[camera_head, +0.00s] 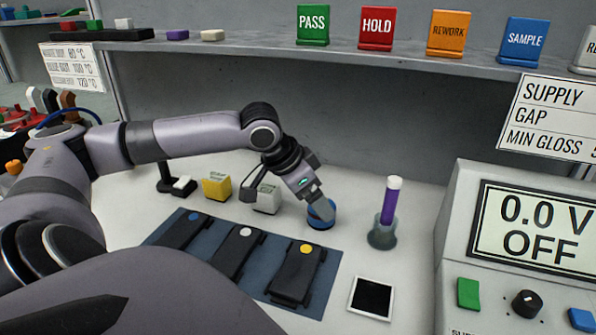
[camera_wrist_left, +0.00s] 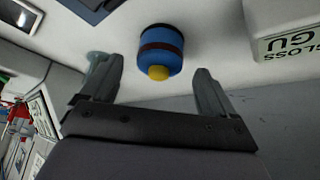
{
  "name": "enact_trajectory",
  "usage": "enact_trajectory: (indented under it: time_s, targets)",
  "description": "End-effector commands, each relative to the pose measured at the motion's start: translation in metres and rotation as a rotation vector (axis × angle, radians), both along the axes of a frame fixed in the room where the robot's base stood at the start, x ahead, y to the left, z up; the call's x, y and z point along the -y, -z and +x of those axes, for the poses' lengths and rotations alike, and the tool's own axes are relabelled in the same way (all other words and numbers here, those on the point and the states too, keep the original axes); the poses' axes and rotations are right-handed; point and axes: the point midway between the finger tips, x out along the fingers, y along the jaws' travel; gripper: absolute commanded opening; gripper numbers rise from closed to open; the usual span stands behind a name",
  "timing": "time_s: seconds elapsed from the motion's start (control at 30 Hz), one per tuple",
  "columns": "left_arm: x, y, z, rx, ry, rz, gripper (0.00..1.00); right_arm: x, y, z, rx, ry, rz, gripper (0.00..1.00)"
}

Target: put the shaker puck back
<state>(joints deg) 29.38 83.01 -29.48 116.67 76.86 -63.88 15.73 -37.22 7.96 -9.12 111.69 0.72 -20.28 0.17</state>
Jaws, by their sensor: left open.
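A short blue cylinder with a dark band, which I take for the shaker puck (camera_head: 321,218), stands on the white bench behind the blue mat. In the left wrist view the puck (camera_wrist_left: 161,42) shows a yellow knob pointing toward my gripper. My left gripper (camera_head: 319,200) is open just above it and partly hides it in the head view. In the wrist view my left gripper's fingertips (camera_wrist_left: 159,72) lie either side of the knob. My right gripper is not in view.
A purple tube (camera_head: 390,203) stands in a clear holder (camera_head: 382,236) to the right. A grey gloss box (camera_head: 266,200) and a yellow box (camera_head: 216,187) stand to the left. The blue mat (camera_head: 190,249) bears three dark devices. A black square plate (camera_head: 371,298) lies in front.

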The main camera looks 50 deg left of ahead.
Motion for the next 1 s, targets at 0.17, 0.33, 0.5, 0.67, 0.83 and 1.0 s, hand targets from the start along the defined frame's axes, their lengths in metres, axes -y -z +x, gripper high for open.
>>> enact_trajectory:
  time_s: [0.17,0.33,0.5,0.67,0.83,1.0]
  targets:
    - [-0.005,-0.027,-0.015,-0.001,-0.002,0.005,0.88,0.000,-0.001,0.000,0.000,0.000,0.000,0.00]
    - [-0.008,-0.047,-0.026,0.000,-0.002,0.004,0.88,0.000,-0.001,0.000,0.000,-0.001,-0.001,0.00]
    - [-0.010,-0.060,-0.033,0.000,0.000,0.002,0.88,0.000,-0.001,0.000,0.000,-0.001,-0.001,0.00]
    - [-0.010,-0.065,-0.036,-0.001,0.001,0.001,0.88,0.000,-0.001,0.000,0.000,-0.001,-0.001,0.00]
    - [-0.010,-0.066,-0.037,-0.001,0.000,-0.001,0.88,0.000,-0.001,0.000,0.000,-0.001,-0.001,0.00]
    - [-0.010,-0.066,-0.037,-0.001,0.000,-0.001,0.88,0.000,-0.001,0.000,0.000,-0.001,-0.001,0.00]
